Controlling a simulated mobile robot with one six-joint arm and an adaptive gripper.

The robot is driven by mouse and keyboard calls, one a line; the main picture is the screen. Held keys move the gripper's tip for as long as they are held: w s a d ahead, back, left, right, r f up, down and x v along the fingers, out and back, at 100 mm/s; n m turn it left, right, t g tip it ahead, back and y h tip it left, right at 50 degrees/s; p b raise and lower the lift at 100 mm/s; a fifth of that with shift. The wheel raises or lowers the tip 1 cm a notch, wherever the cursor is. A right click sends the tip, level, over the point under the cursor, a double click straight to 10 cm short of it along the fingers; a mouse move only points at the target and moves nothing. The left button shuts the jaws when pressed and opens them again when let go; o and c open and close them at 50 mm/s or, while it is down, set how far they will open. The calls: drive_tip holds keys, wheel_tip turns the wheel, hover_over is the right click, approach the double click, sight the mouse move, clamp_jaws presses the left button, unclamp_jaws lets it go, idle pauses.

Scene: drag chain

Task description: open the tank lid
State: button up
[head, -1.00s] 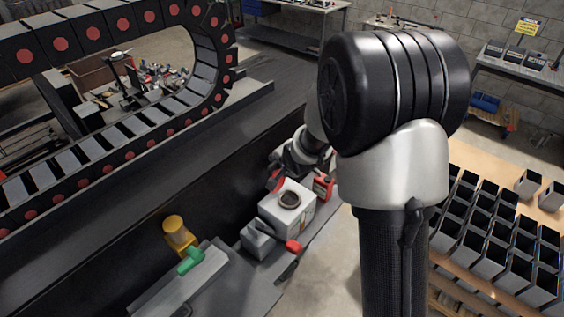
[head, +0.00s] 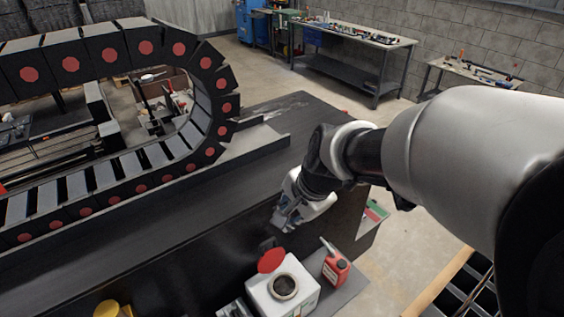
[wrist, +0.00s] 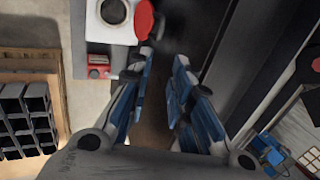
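The white tank (head: 305,291) stands low at the centre of the head view, its round, dark-rimmed opening uncovered. The red lid (head: 271,261) is swung up and tilted at the opening's back left edge. In the wrist view the tank (wrist: 97,32) is at the top left, with the lid (wrist: 144,18) just right of its opening. My gripper (head: 285,219) is above and beyond the tank in the head view, apart from the lid. In the wrist view its blue-padded fingers (wrist: 162,58) are spread, with nothing between them.
A red can (head: 336,268) stands right of the tank; it also shows in the wrist view (wrist: 98,66). A yellow part (head: 108,309) is at the bottom left. The large drag chain (head: 215,150) stands left on a dark bench (head: 270,122). Bare floor (head: 400,240) lies to the right.

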approach(270, 240)
drive_tip(key=b+x, duration=0.3)
drive_tip(key=x, duration=0.5)
drive_tip(key=shift+r, duration=0.1)
drive_tip(key=shift+c, duration=0.5)
clamp_jaws()
